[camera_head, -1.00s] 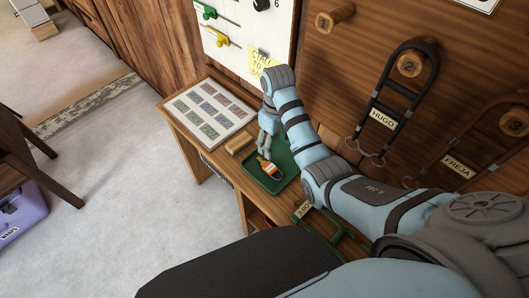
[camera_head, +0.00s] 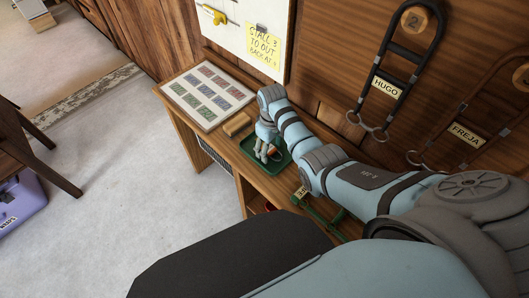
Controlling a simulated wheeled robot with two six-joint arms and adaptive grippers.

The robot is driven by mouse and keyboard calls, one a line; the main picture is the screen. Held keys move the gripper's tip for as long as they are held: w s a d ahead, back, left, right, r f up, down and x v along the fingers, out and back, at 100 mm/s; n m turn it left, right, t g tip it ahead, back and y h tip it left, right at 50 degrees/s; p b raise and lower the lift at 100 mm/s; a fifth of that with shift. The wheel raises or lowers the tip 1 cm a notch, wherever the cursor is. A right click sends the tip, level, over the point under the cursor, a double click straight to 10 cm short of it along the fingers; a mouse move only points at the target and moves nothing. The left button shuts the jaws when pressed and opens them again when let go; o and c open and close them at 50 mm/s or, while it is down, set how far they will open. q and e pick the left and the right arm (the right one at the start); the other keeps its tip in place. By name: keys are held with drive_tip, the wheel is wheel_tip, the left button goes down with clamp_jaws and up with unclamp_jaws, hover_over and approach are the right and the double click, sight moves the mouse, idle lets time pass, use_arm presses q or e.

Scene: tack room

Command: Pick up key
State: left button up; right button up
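The key's orange tag (camera_head: 275,152) shows as a small patch in the green tray (camera_head: 247,146) on the wooden bench. The metal part of the key cannot be made out. My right gripper (camera_head: 265,157) points down into the tray, right at the tag, and its fingers hide most of it. I cannot tell whether the fingers are open or closed on it. My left gripper is not in view.
A wooden block (camera_head: 237,124) sits beside the tray, and a framed chart (camera_head: 209,94) lies further left on the bench. A green rack (camera_head: 322,215) stands at the near side.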

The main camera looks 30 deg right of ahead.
drive_tip(key=c, duration=1.1)
wheel_tip(320, 180, up, 15)
drive_tip(key=p, duration=0.5)
wheel_tip(320, 180, up, 5)
drive_tip(key=p, duration=0.4)
hover_over(270, 149)
drive_tip(key=shift+s, duration=0.15)
